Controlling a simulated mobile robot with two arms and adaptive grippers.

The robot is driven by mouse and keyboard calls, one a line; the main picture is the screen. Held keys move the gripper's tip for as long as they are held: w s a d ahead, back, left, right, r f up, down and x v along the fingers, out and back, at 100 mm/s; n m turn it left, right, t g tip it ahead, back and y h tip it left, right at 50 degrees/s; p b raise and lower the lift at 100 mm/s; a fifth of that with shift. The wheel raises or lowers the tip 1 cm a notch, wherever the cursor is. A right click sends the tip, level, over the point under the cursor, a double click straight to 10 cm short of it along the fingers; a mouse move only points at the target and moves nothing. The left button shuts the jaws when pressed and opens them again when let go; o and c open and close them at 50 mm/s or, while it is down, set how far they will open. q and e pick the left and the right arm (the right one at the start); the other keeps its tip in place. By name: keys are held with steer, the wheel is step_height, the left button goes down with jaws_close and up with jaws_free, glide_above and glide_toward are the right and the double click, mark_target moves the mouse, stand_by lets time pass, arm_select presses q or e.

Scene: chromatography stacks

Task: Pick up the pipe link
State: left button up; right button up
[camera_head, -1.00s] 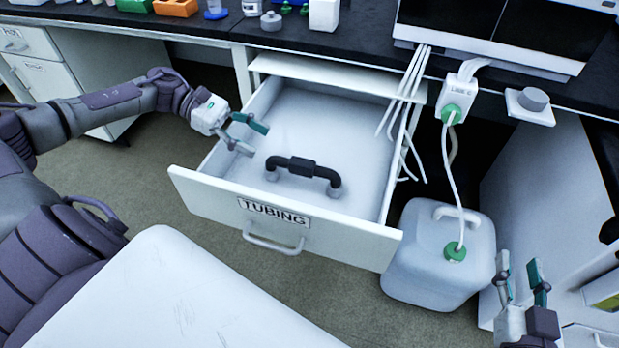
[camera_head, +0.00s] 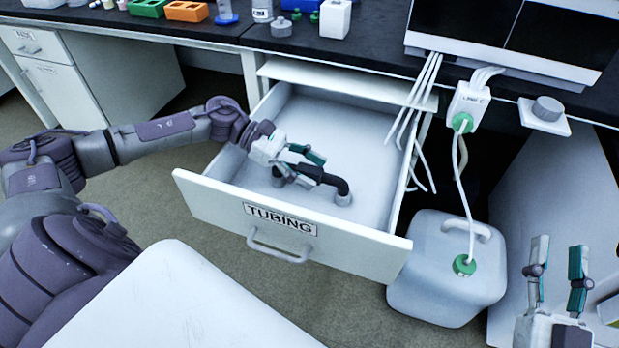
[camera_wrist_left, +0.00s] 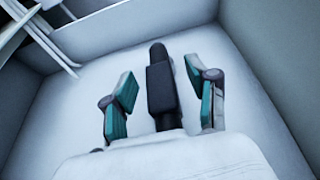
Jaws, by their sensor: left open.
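The pipe link is a black tube with bent ends and grey end fittings (camera_head: 325,177). It lies in the open drawer labelled TUBING (camera_head: 290,228). My left gripper (camera_head: 304,165) is over the link's left part and hides some of it. In the left wrist view, the link (camera_wrist_left: 161,90) runs between the two open fingers of my left gripper (camera_wrist_left: 163,102), with a gap on both sides. My right gripper (camera_head: 556,275) is open and empty at the lower right, well away from the drawer.
A white jug (camera_head: 447,270) with a green cap and tube stands right of the drawer. Several white tubes (camera_head: 415,105) hang by the drawer's right side. The black bench top (camera_head: 385,40) overhangs behind. The rest of the drawer floor is clear.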

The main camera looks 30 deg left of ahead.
arm_select(q)
jaws_close()
steer(key=shift+r, duration=0.1)
stand_by(0.3)
